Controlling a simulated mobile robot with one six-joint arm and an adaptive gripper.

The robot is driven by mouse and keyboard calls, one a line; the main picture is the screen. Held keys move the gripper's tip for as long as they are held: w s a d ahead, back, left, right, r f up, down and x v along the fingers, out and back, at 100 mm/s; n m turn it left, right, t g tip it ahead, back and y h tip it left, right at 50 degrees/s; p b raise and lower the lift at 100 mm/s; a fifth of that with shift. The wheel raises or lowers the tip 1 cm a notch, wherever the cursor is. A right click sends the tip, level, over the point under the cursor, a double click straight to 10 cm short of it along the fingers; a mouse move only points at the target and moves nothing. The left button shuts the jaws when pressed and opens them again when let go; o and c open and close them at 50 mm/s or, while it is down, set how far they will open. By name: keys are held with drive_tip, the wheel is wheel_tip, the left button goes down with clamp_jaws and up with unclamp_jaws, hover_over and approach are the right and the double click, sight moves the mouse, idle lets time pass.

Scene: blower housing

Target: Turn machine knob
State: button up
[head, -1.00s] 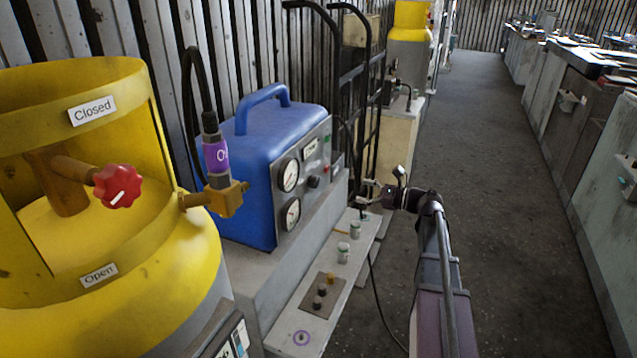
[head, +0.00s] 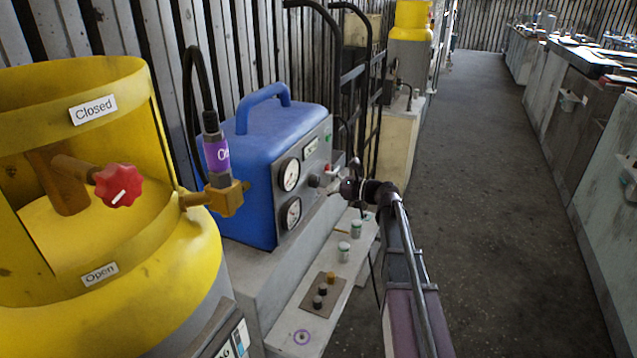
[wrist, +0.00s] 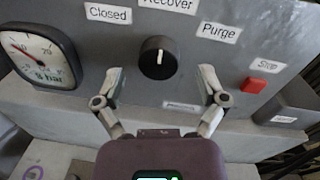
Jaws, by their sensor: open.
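The machine is a blue unit (head: 262,150) with a grey front panel. Its black knob (wrist: 158,58) has a white pointer line and sits on that panel, below the "Recover" label (wrist: 168,3), with "Closed" (wrist: 108,13) to its left and "Purge" (wrist: 219,31) to its right. The pointer is near vertical, toward "Recover". The knob also shows small in the head view (head: 314,181). My gripper (wrist: 160,84) is open in front of the panel, one finger to each side and slightly below the knob, apparently not touching it. In the head view my gripper (head: 343,186) is just right of the knob.
A red stop button (wrist: 253,85) is right of the knob. A pressure gauge (wrist: 42,56) is on the left. A yellow tank (head: 190,260) with a red valve knob (head: 118,186) stands at left. Small jars (head: 344,251) stand on the low ledge. The aisle is clear.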

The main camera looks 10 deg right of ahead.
drive_tip(key=shift+x, duration=0.75)
